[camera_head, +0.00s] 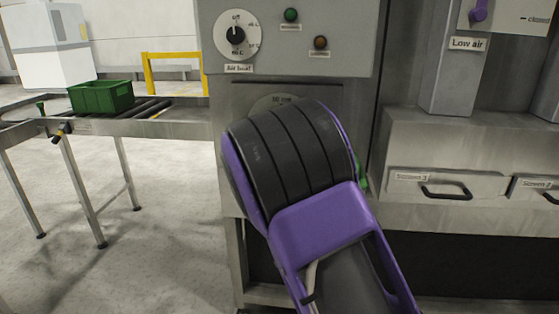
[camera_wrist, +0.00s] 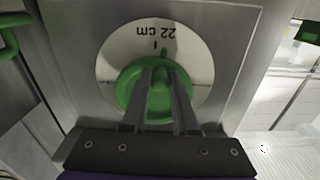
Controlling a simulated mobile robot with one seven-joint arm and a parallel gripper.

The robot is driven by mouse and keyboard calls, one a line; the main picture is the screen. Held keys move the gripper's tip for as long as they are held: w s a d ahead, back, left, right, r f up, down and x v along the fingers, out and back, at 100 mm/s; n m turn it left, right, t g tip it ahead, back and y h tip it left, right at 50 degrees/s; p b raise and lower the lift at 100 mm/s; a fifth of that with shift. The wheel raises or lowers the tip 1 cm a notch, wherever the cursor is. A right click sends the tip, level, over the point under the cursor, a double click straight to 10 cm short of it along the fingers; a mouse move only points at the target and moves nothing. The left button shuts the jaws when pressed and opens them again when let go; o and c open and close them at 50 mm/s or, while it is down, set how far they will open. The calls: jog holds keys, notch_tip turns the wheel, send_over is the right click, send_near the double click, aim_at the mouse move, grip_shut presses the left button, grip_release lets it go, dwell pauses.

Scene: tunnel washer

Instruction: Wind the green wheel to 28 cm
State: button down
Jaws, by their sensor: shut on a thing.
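The green wheel (camera_wrist: 126,92) sits in front of a round pale dial plate (camera_wrist: 112,52) in the wrist view. The dial reads "22 cm", upside down in that view, with a short mark beside the number. My gripper (camera_wrist: 159,80) is shut on the wheel's green grip at its middle, with a finger on each side. In the head view my purple and black arm hides nearly all of the wheel; a sliver of green (camera_head: 362,178) shows at its right edge. The top of the dial plate (camera_head: 272,102) shows above my arm, its text too small to read surely.
Above the dial is a panel with an "Air heat" knob (camera_head: 236,36), a green lamp (camera_head: 291,15) and a brown lamp (camera_head: 320,42). Screen drawers (camera_head: 447,187) stick out at right. A roller conveyor (camera_head: 150,110) with a green crate (camera_head: 101,97) stands at left.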

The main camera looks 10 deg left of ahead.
jog(key=shift+a+r+m, duration=0.25)
jog(key=shift+a+m, duration=0.6)
jog(key=shift+m, duration=0.35)
jog(key=c, duration=0.7)
grip_release()
jog(key=shift+d, duration=0.1)
jog(key=s, duration=1.7)
jog(key=shift+s+a, duration=0.25)
jog(key=shift+a, duration=0.05)
